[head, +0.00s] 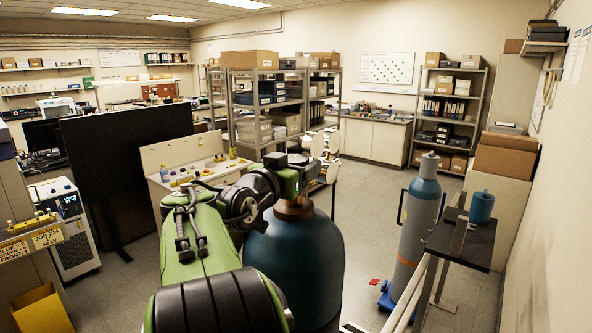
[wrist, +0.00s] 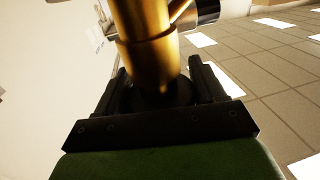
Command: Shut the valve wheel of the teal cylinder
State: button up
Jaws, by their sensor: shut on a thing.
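The large teal cylinder (head: 300,262) stands upright in the middle of the head view, partly behind my green arm. A brownish collar (head: 293,211) tops it, and its valve wheel is hidden there by my arm. In the wrist view, the brass valve body (wrist: 148,45) fills the top middle. A dark round part, apparently the valve wheel (wrist: 155,97), sits at its lower end between the two black fingers of my gripper (wrist: 155,85). My gripper is shut on this wheel. The wheel's turning position cannot be told.
A grey-blue cylinder (head: 418,215) on a blue-based cart stands to the right, beside a dark-topped stand (head: 462,240) with a blue cup. A workbench (head: 190,175) and a black panel (head: 125,160) stand left. Open floor (head: 365,195) lies between the cylinders.

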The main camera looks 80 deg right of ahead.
jog(key=m+g, duration=0.1)
jog(key=g, duration=0.1)
jog(key=m+g+y, duration=0.1)
jog(key=m+g, duration=0.1)
jog(key=shift+y+p, duration=0.3)
jog(key=shift+p, duration=0.05)
jog(key=shift+s+a+m+g+y, duration=0.1)
jog(key=shift+s+m+g+y, duration=0.1)
jog(key=shift+m+g+y, duration=0.7)
jog(key=shift+g, duration=0.3)
jog(key=o, duration=1)
jog(key=shift+s, duration=0.1)
jog(key=shift+c, duration=0.2)
jog(key=shift+h, duration=0.3)
jog(key=b+v, duration=0.2)
jog(key=v, duration=1.3)
jog(key=shift+w+a, duration=0.25)
jog(key=shift+a, duration=0.05)
